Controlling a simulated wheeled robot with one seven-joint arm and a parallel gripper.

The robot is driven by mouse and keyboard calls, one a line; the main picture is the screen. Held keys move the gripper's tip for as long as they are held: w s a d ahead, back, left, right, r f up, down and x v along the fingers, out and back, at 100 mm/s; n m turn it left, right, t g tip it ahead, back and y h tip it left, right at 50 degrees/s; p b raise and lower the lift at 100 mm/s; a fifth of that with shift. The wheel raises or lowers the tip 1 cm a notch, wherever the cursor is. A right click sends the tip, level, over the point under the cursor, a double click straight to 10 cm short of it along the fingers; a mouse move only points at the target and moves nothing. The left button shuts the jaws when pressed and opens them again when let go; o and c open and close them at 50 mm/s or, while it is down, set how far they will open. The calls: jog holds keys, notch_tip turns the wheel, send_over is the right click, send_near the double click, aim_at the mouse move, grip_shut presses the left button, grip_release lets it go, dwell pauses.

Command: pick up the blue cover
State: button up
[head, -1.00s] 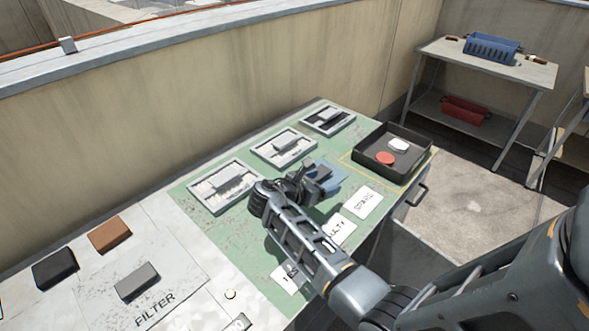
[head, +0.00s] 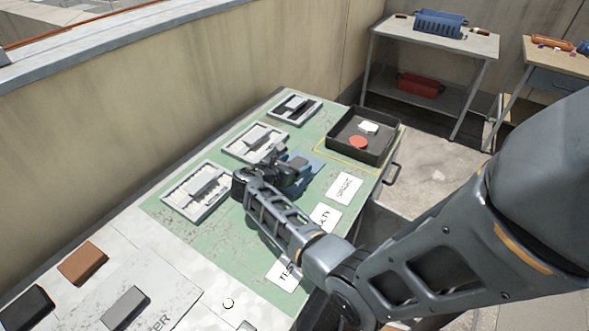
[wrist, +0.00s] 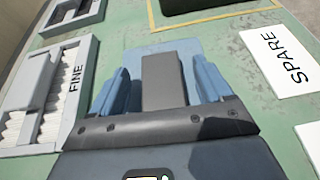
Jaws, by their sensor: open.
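The blue cover (wrist: 185,47) lies on the green worktop, a flat light-blue plate with a raised grey block as its handle (wrist: 163,82). My gripper (wrist: 163,72) is open, with one blue-grey finger on each side of the handle. A gap shows on both sides, so the fingers do not appear to be closed on it. In the head view my gripper (head: 292,175) hides much of the blue cover (head: 309,162). The near part of the cover is hidden behind my gripper in the wrist view.
Several grey framed filter units (head: 197,190) line the wall side. A black tray (head: 390,147) with a red and a white piece stands beyond the cover. White label cards (head: 343,188) lie to the right. Brown and grey blocks (head: 83,263) lie at the near left.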

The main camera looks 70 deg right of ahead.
jog(key=shift+s+d+f, duration=0.2)
jog(key=shift+d+f, duration=0.05)
jog(key=shift+d, duration=0.3)
jog(key=shift+c, duration=0.4)
jog(key=c, duration=1.1)
